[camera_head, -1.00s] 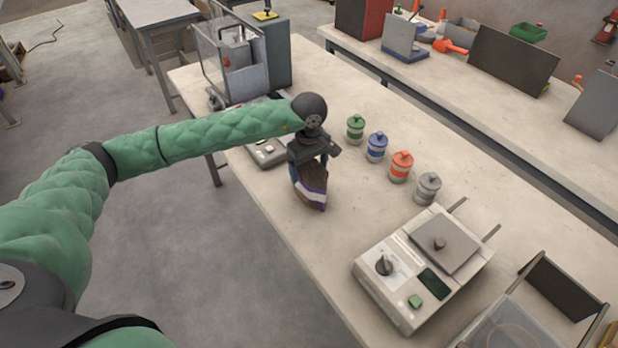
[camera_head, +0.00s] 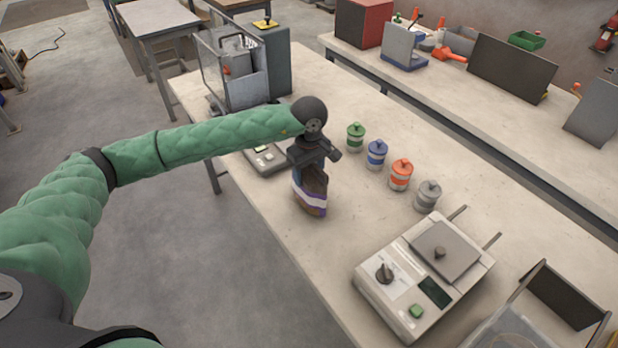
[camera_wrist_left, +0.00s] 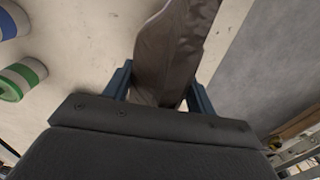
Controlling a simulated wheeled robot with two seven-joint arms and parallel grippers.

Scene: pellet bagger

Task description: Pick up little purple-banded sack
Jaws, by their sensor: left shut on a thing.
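The little purple-banded sack (camera_head: 309,192) is dark brown with a white and purple band, seen in the head view below my left gripper (camera_head: 309,160). My left gripper is shut on the sack's upper part, and the sack hangs roughly upright at the table's near edge. In the left wrist view the brown sack (camera_wrist_left: 168,55) is between the two blue fingers of my left gripper (camera_wrist_left: 158,88). I cannot tell in the head view whether the sack's bottom touches the table. My right gripper is not in view.
Green (camera_head: 355,137), blue (camera_head: 376,154), orange (camera_head: 400,174) and grey (camera_head: 428,195) lidded canisters stand in a row right of the gripper. A white sealing machine (camera_head: 408,290) stands at the front right. A scale (camera_head: 268,160) and a clear-walled machine (camera_head: 228,75) stand behind the arm.

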